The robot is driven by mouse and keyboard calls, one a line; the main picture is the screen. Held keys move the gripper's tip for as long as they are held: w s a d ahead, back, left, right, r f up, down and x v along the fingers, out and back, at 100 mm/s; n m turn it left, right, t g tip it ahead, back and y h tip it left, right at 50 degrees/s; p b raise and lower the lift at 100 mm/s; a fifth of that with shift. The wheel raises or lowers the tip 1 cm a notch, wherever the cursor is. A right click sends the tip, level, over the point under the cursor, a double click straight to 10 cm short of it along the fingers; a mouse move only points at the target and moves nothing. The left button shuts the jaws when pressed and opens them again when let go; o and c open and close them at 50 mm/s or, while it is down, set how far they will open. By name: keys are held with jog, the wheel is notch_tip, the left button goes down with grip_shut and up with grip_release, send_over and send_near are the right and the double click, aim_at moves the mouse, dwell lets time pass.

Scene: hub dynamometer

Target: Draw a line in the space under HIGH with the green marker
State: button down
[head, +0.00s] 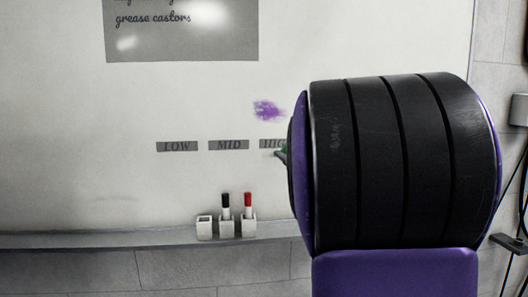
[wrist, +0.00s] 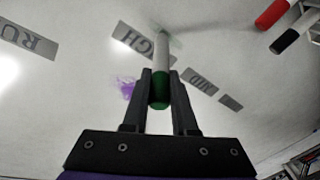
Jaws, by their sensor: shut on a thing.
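My gripper (wrist: 160,80) is shut on the green marker (wrist: 162,58), which has a white barrel and a green end between the fingers. In the wrist view the marker points away from me to the whiteboard, its far end just past the HIGH label (wrist: 128,38), on the side below the lettering. A faint green patch shows around that far end; I cannot tell whether it is ink or the tip, or whether the tip touches. In the head view the HIGH label (head: 270,144) is partly hidden by my arm, and only a bit of green shows beside it.
MID (head: 229,145) and LOW (head: 177,146) labels sit left of HIGH. A purple smudge (head: 267,110) is above HIGH. Black (head: 226,204) and red (head: 248,204) markers stand in holders on the ledge (head: 130,238), beside an empty holder (head: 204,228). Another label (wrist: 28,40) shows at the wrist view's left.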

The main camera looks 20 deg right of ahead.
jog(key=shift+d, duration=0.25)
jog(key=shift+s, duration=0.1)
jog(key=shift+s+d, duration=0.1)
jog(key=shift+d, duration=0.55)
jog(key=shift+s+d+p, duration=0.25)
jog(key=shift+d+p, duration=0.05)
jog(key=shift+d, duration=0.35)
jog(key=shift+d, duration=0.1)
jog(key=shift+s+d, duration=0.15)
jog(key=shift+d, duration=0.4)
jog(key=shift+d, duration=0.15)
